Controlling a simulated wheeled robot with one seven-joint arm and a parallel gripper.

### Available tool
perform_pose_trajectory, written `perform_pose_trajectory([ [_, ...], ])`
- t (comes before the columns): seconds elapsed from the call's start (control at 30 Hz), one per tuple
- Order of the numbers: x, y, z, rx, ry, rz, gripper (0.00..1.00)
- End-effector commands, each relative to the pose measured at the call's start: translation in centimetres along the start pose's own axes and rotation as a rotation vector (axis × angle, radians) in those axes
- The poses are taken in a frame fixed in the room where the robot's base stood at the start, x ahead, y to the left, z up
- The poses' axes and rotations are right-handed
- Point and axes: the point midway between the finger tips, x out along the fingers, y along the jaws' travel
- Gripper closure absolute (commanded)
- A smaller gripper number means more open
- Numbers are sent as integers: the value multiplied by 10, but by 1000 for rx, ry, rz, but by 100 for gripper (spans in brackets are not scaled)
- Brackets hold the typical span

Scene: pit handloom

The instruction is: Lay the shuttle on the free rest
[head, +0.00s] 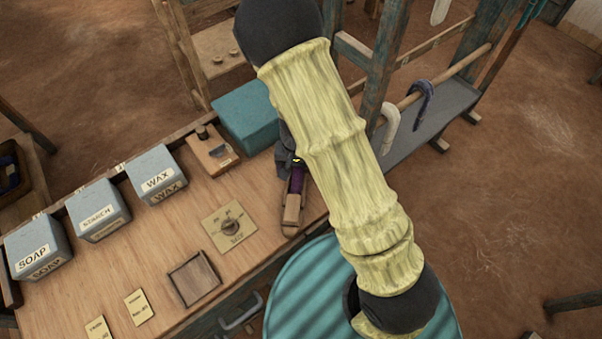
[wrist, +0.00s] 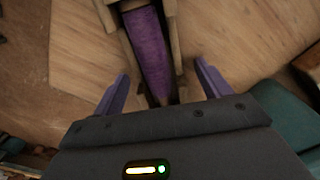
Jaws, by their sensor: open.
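The shuttle (head: 292,208) is a long wooden body with purple thread in its middle, lying near the right edge of the wooden worktop. In the wrist view the shuttle (wrist: 150,52) runs between my two open fingers, its near end hidden under my gripper's body. My gripper (wrist: 162,70) is open; its fingers stand one on each side of the shuttle, with gaps visible. In the head view my gripper (head: 286,152) is at the shuttle's far end, partly hidden by my arm. I cannot pick out the free rest with certainty.
A teal box (head: 246,117) is close to my gripper. Loom posts (head: 383,62) stand beyond.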

Motion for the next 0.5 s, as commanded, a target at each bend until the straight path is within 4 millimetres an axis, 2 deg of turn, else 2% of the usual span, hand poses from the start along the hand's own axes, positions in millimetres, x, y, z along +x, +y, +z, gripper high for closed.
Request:
perform_pose_trajectory([
  [0.23, 0, 0, 0, 1, 0, 0, 24],
  [0.5, 0, 0, 0, 1, 0, 0, 77],
])
